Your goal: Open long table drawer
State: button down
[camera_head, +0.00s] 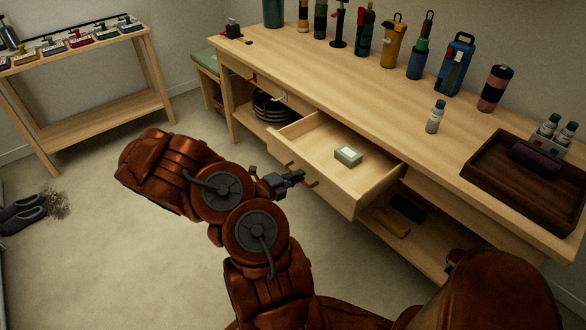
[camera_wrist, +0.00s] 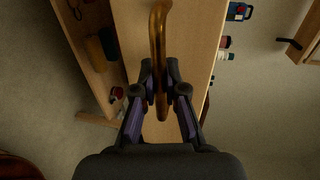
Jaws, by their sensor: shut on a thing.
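The long wooden table (camera_head: 395,97) runs along the wall. Its drawer (camera_head: 360,200) is pulled well out, and a small pale green box (camera_head: 348,155) lies inside. My gripper (camera_head: 296,177) is at the drawer front. In the wrist view my gripper (camera_wrist: 159,90) is shut on the brass-coloured drawer handle (camera_wrist: 158,35), which runs between its fingertips. In the head view most of the handle is hidden by the gripper, with an end (camera_head: 312,184) showing.
Bottles and flasks stand along the table's back, with a small bottle (camera_head: 435,117) nearer the front. A dark tray (camera_head: 500,178) is at the right end. Black plates (camera_head: 272,107) sit under the table.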

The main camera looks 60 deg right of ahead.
jog(key=shift+w+a, duration=0.2)
jog(key=shift+a, duration=0.1)
jog(key=c, duration=1.2)
grip_release()
jog(key=v, duration=1.2)
jog(key=shift+s, duration=0.15)
